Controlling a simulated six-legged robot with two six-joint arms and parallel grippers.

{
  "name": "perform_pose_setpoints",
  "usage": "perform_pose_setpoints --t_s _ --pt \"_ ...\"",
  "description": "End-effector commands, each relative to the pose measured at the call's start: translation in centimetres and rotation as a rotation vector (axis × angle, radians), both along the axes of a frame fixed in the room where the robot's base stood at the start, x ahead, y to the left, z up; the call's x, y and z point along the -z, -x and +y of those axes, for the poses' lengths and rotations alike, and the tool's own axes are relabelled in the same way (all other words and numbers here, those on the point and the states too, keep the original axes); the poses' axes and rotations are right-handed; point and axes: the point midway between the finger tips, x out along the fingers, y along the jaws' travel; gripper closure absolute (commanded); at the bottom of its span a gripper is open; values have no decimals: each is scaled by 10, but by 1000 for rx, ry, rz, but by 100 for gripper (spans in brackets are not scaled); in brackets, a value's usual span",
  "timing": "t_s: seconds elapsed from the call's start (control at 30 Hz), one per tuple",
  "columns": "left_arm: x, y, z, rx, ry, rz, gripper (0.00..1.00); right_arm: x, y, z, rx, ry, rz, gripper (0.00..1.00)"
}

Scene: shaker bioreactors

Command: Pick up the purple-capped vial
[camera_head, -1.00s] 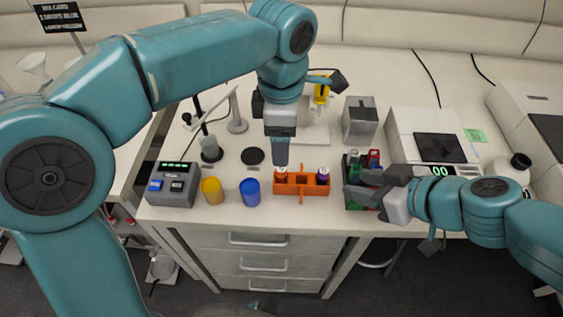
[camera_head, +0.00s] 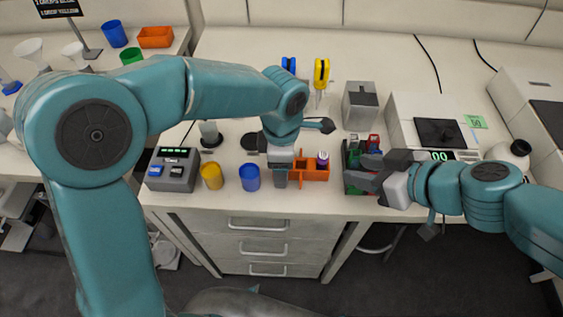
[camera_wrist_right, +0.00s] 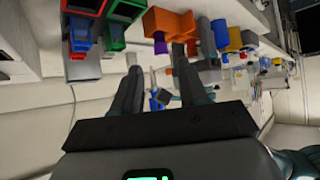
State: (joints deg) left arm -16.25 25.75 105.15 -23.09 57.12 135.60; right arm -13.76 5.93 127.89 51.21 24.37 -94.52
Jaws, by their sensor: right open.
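The purple-capped vial (camera_head: 322,157) stands upright in the right part of the orange rack (camera_head: 312,176). In the right wrist view, which is turned over, a purple cap (camera_wrist_right: 160,46) shows at the orange rack (camera_wrist_right: 170,23), beyond my fingers. My right gripper (camera_head: 360,171) is open and empty, to the right of the rack and apart from the vial, over the red and green holders. Its fingers also show in the wrist view (camera_wrist_right: 155,62). My left gripper (camera_head: 280,180) points down at the rack's left end and hides that part; its opening is unclear.
Blue cup (camera_head: 250,178), yellow cup (camera_head: 212,176) and a grey device (camera_head: 173,171) stand left of the rack. Red and green holders (camera_head: 353,187) lie under my right gripper. A grey box (camera_head: 360,106) and a white machine (camera_head: 437,128) stand behind.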

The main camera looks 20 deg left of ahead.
Motion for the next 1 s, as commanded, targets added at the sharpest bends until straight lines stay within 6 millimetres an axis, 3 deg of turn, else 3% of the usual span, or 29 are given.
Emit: perform_pose_setpoints --t_s 0.07,0.2,0.23,0.47,0.5,0.53,0.67,0.87,1.0 --pt "0 0 0 0 0 0 36 0 0 0 0 0 0 57" --pt "0 0 0 0 0 0 81 0 0 0 0 0 0 57" --pt "0 0 0 0 0 0 88 0 0 0 0 0 0 57" --pt "0 0 0 0 0 0 88 0 0 0 0 0 0 57" --pt "0 0 0 0 0 0 88 0 0 0 0 0 0 48" --pt "-1 0 0 0 0 0 88 0 0 0 -2 1 -2 45" --pt "-1 0 0 0 0 0 88 1 3 1 -72 36 -56 45" --pt "-1 0 0 0 0 0 88 12 16 -12 -584 367 -393 45" --pt "-1 0 0 0 0 0 88 14 20 -19 -1040 653 -655 45"
